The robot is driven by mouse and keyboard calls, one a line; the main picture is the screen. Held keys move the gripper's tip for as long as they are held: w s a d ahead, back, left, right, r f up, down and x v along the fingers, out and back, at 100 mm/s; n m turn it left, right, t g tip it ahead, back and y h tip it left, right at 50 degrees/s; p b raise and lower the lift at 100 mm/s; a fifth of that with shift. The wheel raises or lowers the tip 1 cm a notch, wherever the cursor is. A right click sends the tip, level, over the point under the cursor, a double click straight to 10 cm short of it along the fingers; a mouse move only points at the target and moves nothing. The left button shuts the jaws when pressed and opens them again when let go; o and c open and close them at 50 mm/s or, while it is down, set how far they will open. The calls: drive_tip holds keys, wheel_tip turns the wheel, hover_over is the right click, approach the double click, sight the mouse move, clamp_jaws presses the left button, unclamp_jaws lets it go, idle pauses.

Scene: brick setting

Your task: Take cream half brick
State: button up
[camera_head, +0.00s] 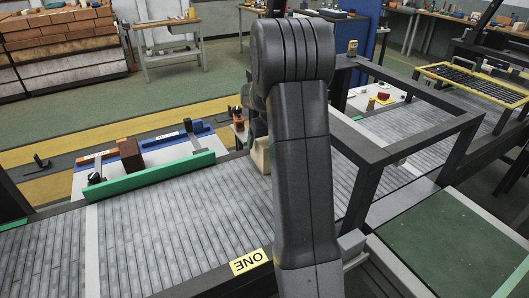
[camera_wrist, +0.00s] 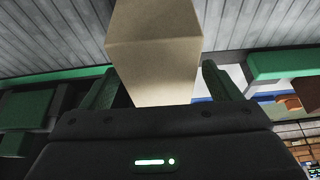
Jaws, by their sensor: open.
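The cream half brick (camera_wrist: 153,50) fills the top middle of the wrist view, with two faces and an edge showing. My gripper (camera_wrist: 160,82) is open, with one finger on each side of the brick. A narrow gap shows beside the right finger; on the left I cannot tell whether finger and brick touch. In the head view a small part of the cream half brick (camera_head: 262,155) shows at the left of my arm, over the roller conveyor (camera_head: 180,215). My arm hides the rest of it and most of the gripper.
A green rail (camera_head: 150,178) runs along the conveyor's far edge. Behind it a table holds a red-brown brick (camera_head: 130,155) and blue pieces (camera_head: 182,134). A dark frame (camera_head: 400,155) stands over the conveyor at the right. The conveyor's left stretch is clear.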

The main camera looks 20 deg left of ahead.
drive_tip(key=shift+c, duration=0.2)
clamp_jaws()
idle(0.3)
drive_tip(key=shift+r, duration=0.1)
